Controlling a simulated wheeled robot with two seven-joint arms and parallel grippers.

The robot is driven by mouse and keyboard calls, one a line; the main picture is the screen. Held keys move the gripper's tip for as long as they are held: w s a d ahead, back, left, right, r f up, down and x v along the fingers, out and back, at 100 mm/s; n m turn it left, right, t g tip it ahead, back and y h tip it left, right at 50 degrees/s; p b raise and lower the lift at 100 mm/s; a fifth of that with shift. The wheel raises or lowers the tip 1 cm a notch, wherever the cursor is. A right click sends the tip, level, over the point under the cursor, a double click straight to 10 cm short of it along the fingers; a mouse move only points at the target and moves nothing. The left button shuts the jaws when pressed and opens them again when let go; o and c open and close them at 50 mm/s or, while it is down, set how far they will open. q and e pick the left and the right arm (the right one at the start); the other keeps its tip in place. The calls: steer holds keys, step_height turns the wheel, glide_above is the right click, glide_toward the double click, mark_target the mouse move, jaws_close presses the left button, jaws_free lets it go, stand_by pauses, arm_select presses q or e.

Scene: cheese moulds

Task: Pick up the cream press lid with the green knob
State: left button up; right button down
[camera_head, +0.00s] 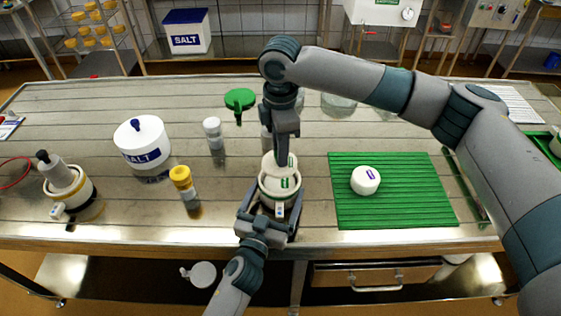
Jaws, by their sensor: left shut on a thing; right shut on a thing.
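A cream round piece, which looks like the press lid (269,163), sits in the top of a pale round mould (266,188) near the table's front edge. A small green mark shows on the front of the white part there. My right gripper (281,158) points down from above, shut on the cream piece and covering its middle; no green knob can be made out. My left gripper (268,215) reaches in from the front and is shut on the mould's side, low down. The mould stands upright.
A green ribbed mat (400,205) with a white cheese (365,180) lies to the right. To the left are a yellow-capped bottle (182,180), a white bottle (212,128), a salt tub (140,145) and another mould (72,187). A green disc-shaped thing (240,98) stands behind.

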steer(key=shift+r, duration=1.55)
step_height(320, 180, up, 8)
stand_by(0.7)
stand_by(0.5)
arm_select(q)
steer(key=o, duration=1)
steer(key=shift+s, duration=0.1)
steer(key=v, duration=1.1)
steer(key=shift+s+a, duration=0.15)
steer(key=shift+s, duration=0.2)
